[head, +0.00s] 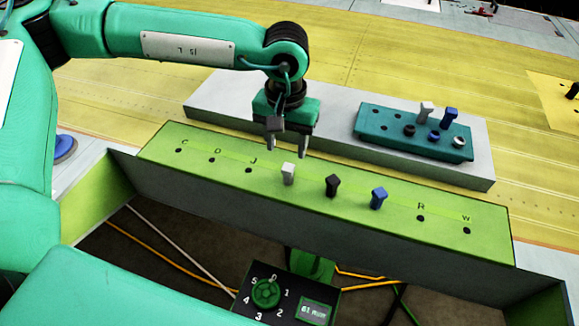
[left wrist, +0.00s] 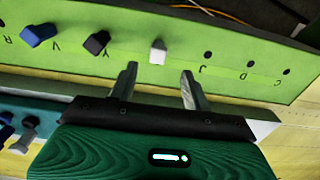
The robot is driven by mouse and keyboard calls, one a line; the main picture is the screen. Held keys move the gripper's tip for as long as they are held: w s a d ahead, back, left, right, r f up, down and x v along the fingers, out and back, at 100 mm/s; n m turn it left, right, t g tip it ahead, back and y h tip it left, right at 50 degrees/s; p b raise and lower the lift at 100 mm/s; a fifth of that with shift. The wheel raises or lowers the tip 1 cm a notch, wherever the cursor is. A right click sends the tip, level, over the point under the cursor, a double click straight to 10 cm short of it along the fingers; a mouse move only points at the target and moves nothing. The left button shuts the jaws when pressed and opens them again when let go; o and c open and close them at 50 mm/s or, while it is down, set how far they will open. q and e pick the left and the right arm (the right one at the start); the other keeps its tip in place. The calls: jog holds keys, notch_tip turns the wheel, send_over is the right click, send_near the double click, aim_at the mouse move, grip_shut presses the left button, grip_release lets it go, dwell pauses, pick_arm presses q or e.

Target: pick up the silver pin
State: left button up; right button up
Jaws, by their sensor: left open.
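A pale silver-white pin (head: 288,174) stands upright in a hole of the light green rail (head: 160,142), between hole J and a black pin. It also shows in the left wrist view (left wrist: 158,51). A greyer pin (head: 426,110) stands in the teal block (head: 367,135) behind. My left gripper (head: 290,148) is open and empty, its fingers pointing down just above and behind the silver-white pin in the head view. In the left wrist view, the pin lies in line with the gap between my left gripper's fingers (left wrist: 159,73), beyond their tips. My right gripper is not in view.
A black pin (head: 332,185) and a blue pin (head: 378,198) stand right of the silver-white pin. Holes C, D, J, R and W are empty. The teal block holds other pins on a grey ledge (head: 220,95). A dial box (head: 267,293) sits below the rail.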

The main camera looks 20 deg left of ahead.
aim_at(288, 167)
pick_arm(q)
notch_tip(288, 167, down, 4)
jog(key=shift+r+p, duration=0.1)
jog(key=shift+p, duration=0.35)
jog(key=shift+w+f, duration=0.1)
jog(key=shift+f, duration=0.2)
jog(key=shift+d+f+p, duration=0.1)
jog(key=shift+f+p, duration=0.4)
jog(key=shift+p, duration=0.15)
notch_tip(288, 167, down, 3)
jog(key=shift+f+p, duration=0.15)
jog(key=shift+p, duration=0.75)
jog(key=shift+f, duration=0.5)
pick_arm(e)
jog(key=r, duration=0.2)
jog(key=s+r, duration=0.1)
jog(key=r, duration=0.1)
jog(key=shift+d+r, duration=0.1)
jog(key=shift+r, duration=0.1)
pick_arm(q)
grip_shut()
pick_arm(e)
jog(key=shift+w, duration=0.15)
